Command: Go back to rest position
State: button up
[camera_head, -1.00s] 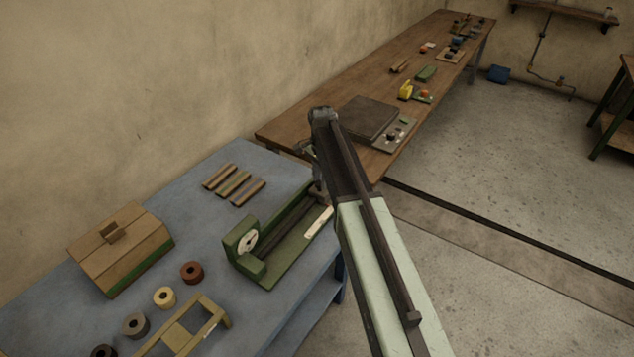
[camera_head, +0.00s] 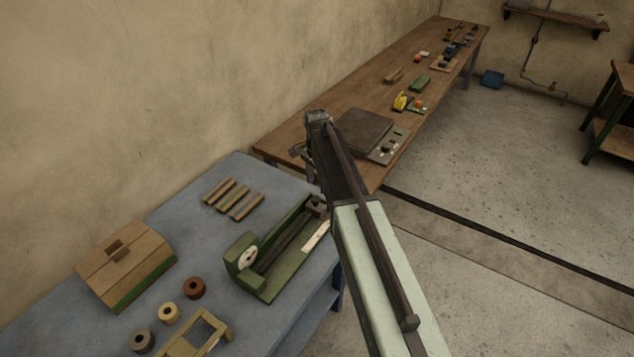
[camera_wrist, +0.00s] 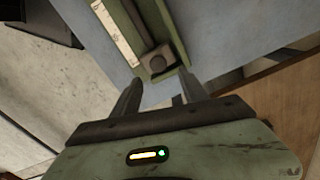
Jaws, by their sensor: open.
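My gripper shows in the wrist view (camera_wrist: 158,97) with its two fingers apart and nothing between them. Past the fingertips lies the end of the green machine with a dial (camera_wrist: 120,25), with a grey block and round knob at its end. In the head view my arm reaches forward from the bottom right, and my gripper (camera_head: 302,152) is small and partly hidden at its far end, above the gap between the blue table and the wooden bench. The green machine (camera_head: 285,255) rests on the blue table (camera_head: 170,235), left of my arm.
A dark flat plate (camera_head: 364,132) lies on the wooden bench (camera_head: 310,130). The floor at right (camera_head: 500,200) is clear.

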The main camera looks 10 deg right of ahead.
notch_tip(320, 180, up, 2)
jog(key=shift+r+p, duration=0.1)
jog(key=shift+p, duration=0.35)
jog(key=shift+f, duration=0.2)
jog(key=s+d+n, duration=0.2)
jog(key=s+n, duration=0.3)
jog(key=s, duration=0.6)
jog(key=s+d+n, duration=0.3)
jog(key=s+n, duration=0.3)
jog(key=s, duration=0.6)
jog(key=shift+s+d+f+b, duration=0.2)
jog(key=shift+d+f+b, duration=0.1)
jog(key=shift+b, duration=0.15)
